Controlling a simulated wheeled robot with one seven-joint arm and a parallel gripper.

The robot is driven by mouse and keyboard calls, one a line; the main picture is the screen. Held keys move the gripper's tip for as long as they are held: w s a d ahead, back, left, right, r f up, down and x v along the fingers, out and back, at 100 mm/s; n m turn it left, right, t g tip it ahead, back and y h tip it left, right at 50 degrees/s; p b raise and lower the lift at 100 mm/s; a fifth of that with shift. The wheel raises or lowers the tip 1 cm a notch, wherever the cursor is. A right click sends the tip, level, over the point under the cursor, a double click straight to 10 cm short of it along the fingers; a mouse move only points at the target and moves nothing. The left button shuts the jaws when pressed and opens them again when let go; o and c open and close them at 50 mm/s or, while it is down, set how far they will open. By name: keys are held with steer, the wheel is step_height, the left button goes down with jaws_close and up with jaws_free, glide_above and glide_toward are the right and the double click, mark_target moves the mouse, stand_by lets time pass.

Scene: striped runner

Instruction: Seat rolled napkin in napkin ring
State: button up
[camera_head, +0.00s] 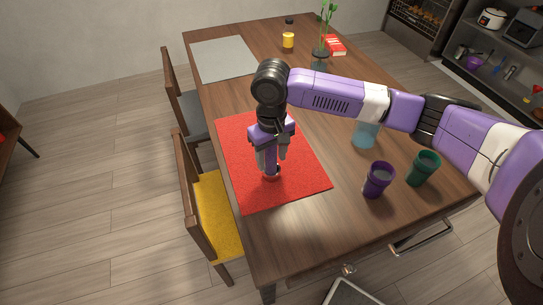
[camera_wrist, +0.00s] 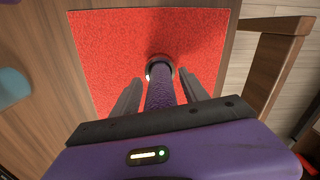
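The rolled napkin (camera_head: 270,161) is a purple roll standing about upright over the red placemat. In the wrist view the napkin (camera_wrist: 162,94) runs down between the fingers to the ring. The napkin ring (camera_wrist: 153,73), dark with a pale glint, lies on the mat and appears around the napkin's lower end; how deep the napkin sits is hidden. The ring is small and partly covered in the head view (camera_head: 277,170). My gripper (camera_head: 271,157) points down with one finger on each side of the napkin. In the wrist view narrow gaps show between fingers (camera_wrist: 160,84) and napkin, so it looks open.
The red placemat (camera_head: 305,183) lies on the wooden table (camera_head: 285,228). A purple cup (camera_head: 378,180), a green cup (camera_head: 423,168) and a light blue cup (camera_head: 364,134) stand right of it. A grey placemat (camera_head: 222,60) lies farther back. Chairs line the left side.

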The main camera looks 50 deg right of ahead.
steer(key=shift+r, duration=0.15)
